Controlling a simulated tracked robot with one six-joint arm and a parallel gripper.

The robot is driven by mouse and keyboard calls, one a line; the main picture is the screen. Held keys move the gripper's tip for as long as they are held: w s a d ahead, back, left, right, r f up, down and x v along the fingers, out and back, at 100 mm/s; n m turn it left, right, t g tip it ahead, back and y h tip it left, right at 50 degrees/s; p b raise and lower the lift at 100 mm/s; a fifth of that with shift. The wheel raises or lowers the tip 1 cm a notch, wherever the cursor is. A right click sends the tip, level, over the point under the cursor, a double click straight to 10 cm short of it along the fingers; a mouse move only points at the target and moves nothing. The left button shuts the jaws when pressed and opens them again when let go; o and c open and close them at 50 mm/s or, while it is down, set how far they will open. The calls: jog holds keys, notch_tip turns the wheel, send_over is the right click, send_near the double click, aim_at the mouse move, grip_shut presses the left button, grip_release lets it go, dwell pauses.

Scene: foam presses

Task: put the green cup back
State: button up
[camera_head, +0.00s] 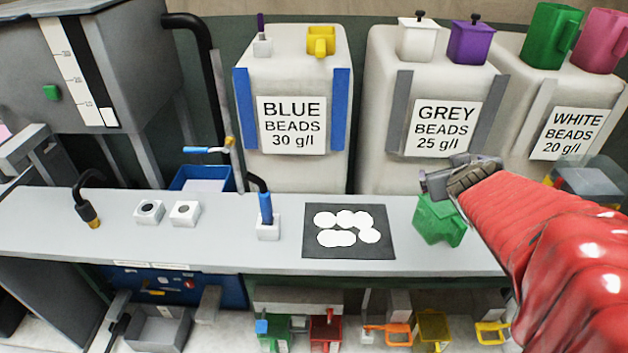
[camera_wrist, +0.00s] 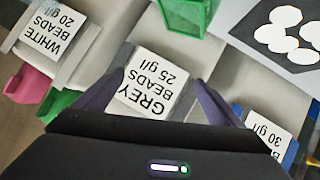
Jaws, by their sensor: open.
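A green cup (camera_head: 437,220) sits on the grey counter, right of the dark mat, and looks tilted in the head view. Its lower part also shows at the top edge of the wrist view (camera_wrist: 187,14). My gripper (camera_head: 428,183) is above and just behind the green cup, apart from it as far as I can tell. In the wrist view my gripper (camera_wrist: 155,92) has its two dark fingers spread, with nothing between them; the grey beads label lies beyond. A larger green jug (camera_head: 550,36) stands on the white beads container.
A dark mat (camera_head: 312,250) with white round shapes lies on the counter (camera_head: 270,262). A small white stand holds a blue tool (camera_head: 266,208). Several coloured cups, including a red one (camera_head: 325,332), sit below the front edge. The blue beads container (camera_head: 290,175) stands behind.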

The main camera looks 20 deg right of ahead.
jog(key=s+a+f+g+y, duration=0.1)
jog(key=s+a, duration=0.3)
jog(key=a, duration=0.5)
jog(key=s+a+f+g+y, duration=0.1)
jog(key=s+a+g+y, duration=0.1)
jog(key=s+a, duration=0.3)
jog(key=s+a+f+n+g+y, duration=0.1)
jog(key=s+a+y, duration=0.2)
jog(key=a, duration=1)
jog(key=shift+s+a+g, duration=0.4)
jog(key=shift+s, duration=0.4)
jog(key=shift+f, duration=0.1)
jog(key=shift+c, duration=0.4)
